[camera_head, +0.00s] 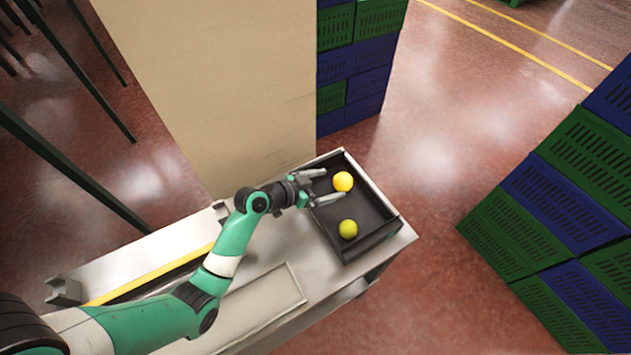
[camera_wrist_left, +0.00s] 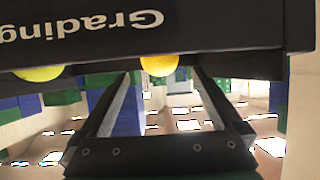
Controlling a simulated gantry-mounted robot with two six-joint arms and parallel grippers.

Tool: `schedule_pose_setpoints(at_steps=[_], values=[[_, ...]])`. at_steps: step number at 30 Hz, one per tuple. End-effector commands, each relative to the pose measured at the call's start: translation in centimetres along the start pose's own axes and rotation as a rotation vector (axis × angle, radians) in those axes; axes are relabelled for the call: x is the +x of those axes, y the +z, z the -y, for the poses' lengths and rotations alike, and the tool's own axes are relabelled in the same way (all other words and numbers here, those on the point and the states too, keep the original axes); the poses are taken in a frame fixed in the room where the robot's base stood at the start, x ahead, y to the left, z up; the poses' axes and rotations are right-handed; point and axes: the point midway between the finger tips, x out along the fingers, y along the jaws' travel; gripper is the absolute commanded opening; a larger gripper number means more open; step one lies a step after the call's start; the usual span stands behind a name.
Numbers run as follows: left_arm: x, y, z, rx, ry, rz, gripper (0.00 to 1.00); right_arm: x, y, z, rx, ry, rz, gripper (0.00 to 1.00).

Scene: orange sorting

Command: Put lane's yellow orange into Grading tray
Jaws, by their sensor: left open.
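The yellow orange (camera_head: 343,181) is in the dark Grading tray (camera_head: 368,208), towards its far side. A greener orange (camera_head: 348,229) lies in the same tray, nearer its front. My left gripper (camera_head: 328,186) is open at the tray's left side, with its fingers pointing towards the yellow orange. In the left wrist view, the yellow orange (camera_wrist_left: 160,65) shows between the open fingers (camera_wrist_left: 165,76), partly hidden by the tray wall (camera_wrist_left: 220,45) marked "Grading". The greener orange (camera_wrist_left: 38,73) shows further left. Whether a finger touches the yellow orange cannot be told. My right gripper is out of view.
The tray stands at the right end of a pale bench (camera_head: 180,235) with a yellow-edged lane (camera_head: 160,268). A tall beige panel (camera_head: 220,80) rises behind the bench. Stacked green and blue crates stand at the back (camera_head: 350,60) and right (camera_head: 560,190). Floor between them is clear.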

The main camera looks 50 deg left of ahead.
Motion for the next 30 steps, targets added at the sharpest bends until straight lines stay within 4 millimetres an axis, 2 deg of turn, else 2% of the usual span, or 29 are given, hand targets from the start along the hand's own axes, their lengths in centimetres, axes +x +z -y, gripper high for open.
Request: schedule_pose_setpoints(at_steps=[1, 3, 7, 11, 20, 23, 26, 29, 30], values=[[-1.8, -0.8, 0.1, -0.003, -0.002, 0.004, 1.00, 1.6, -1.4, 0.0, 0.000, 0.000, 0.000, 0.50], [-3.4, -0.8, 0.0, -0.003, -0.002, 0.003, 1.00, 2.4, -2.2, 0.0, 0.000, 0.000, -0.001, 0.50], [-5.0, -0.5, 0.0, -0.002, -0.001, 0.003, 1.00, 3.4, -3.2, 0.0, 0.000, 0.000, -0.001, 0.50], [-5.6, -0.2, 0.0, -0.001, 0.000, 0.001, 1.00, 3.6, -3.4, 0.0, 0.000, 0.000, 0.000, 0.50], [-5.5, 0.0, 0.0, 0.000, 0.001, 0.001, 1.00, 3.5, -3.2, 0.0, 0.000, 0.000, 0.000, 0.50], [-5.5, -0.6, 0.0, 0.007, -0.001, -0.007, 1.00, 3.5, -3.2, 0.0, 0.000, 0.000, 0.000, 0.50], [-5.2, -4.5, -0.1, 0.047, -0.014, -0.060, 1.00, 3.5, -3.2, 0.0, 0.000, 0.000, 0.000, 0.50], [-5.4, -12.8, -0.9, 0.115, -0.042, -0.183, 1.00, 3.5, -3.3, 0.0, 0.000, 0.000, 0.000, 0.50], [-5.9, -17.1, -1.8, 0.143, -0.054, -0.253, 1.00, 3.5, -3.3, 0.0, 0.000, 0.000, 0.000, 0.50]])
